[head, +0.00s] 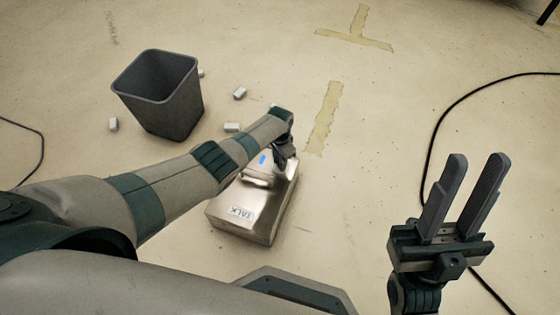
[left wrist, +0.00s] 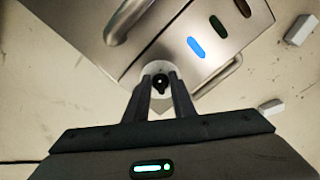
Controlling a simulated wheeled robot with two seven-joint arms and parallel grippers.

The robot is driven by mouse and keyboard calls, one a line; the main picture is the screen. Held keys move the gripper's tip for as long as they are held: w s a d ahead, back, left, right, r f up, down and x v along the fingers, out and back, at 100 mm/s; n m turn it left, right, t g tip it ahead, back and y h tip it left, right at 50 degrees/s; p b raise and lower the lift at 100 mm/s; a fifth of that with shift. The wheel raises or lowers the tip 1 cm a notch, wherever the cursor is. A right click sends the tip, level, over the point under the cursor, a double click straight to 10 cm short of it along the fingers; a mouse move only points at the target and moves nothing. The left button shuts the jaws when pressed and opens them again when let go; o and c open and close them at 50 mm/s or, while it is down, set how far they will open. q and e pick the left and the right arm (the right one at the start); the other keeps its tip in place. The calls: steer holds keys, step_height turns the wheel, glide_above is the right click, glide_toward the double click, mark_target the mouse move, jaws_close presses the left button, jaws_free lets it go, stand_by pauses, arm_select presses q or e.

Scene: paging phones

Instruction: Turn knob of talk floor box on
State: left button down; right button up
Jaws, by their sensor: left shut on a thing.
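The talk floor box (head: 248,213) is a metal box on the floor with a TALK label on its front. In the left wrist view the box (left wrist: 150,40) shows a handle (left wrist: 130,18) and a lit blue mark (left wrist: 196,47) beside two dark ones. The knob (left wrist: 159,82) is small and black on a pale round plate. My left gripper (left wrist: 160,80) is shut on the knob, with a finger on each side. In the head view my left gripper (head: 285,158) is over the far end of the box, and the knob is hidden. My right gripper (head: 475,165) is open and empty at the right.
A dark bin (head: 165,95) stands on the floor behind my left arm. Several small white blocks lie around it, one (head: 239,93) to its right. A black cable (head: 437,135) curves across the right side. Yellow tape (head: 324,118) marks open floor beyond the box.

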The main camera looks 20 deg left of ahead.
arm_select(q)
steer(key=shift+m, duration=0.8)
steer(key=shift+w, duration=0.1)
steer(key=c, duration=1.5)
jaws_free()
steer(key=shift+c, duration=0.2)
steer(key=shift+r, duration=0.1)
